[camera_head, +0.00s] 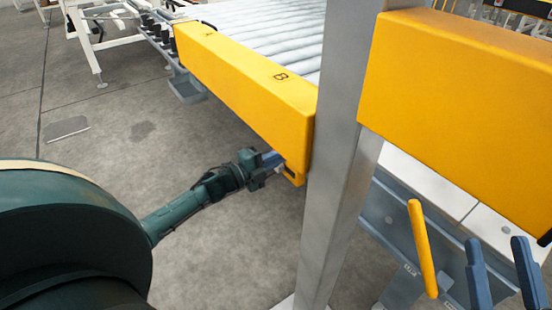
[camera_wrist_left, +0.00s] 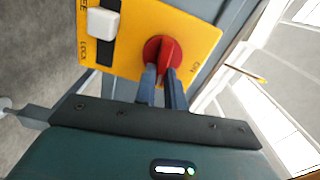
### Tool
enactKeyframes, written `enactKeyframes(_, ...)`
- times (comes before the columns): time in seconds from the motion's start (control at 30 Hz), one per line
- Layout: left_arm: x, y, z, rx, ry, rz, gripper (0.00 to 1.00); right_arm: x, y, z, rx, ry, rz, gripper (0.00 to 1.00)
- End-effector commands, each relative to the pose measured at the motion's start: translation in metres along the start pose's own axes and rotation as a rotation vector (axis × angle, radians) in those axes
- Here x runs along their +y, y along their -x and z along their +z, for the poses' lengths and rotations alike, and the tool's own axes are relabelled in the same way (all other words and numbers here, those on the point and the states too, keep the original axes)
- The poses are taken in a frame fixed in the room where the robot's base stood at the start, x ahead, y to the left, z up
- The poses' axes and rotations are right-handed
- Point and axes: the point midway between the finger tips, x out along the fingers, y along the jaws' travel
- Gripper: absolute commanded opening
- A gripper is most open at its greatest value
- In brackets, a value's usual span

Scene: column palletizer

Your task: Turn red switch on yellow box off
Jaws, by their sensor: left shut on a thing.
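In the left wrist view, the yellow box (camera_wrist_left: 130,57) carries a round red switch (camera_wrist_left: 164,46) with a raised handle. My left gripper (camera_wrist_left: 161,72) has its two fingertips close together on the switch handle and is shut on it. In the head view, my left gripper (camera_head: 272,159) reaches in from the left to the yellow box (camera_head: 293,177), which is mostly hidden behind the guard and post; the switch is hidden there. My right gripper (camera_head: 503,265) shows two separated blue-grey fingers at the lower right, empty and apart from the box.
A grey metal post (camera_head: 341,170) stands just right of the box. Long yellow guards (camera_head: 245,85) and (camera_head: 465,110) flank it, beside a roller conveyor (camera_head: 275,35). A yellow bar (camera_head: 422,250) stands near my right fingers. The box also has a white button (camera_wrist_left: 103,23). Open concrete floor lies left.

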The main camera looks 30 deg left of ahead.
Motion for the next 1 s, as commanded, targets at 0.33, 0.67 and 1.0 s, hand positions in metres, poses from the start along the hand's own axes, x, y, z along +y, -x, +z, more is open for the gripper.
enactKeyframes(0.33,0.0027,0.0004,-0.0002,0.001,-0.126,0.001,0.0,0.0023,-0.0027,-0.0068,0.045,0.027,-0.005,0.36)
enactKeyframes(0.67,0.0027,0.0004,-0.0002,0.001,-0.148,0.001,0.0,0.004,-0.0051,-0.0103,0.059,0.035,-0.004,0.36)
enactKeyframes(1.0,0.0027,0.0003,-0.0001,0.001,-0.147,0.002,0.23,0.0041,-0.0049,-0.0098,0.056,0.034,-0.003,0.36)
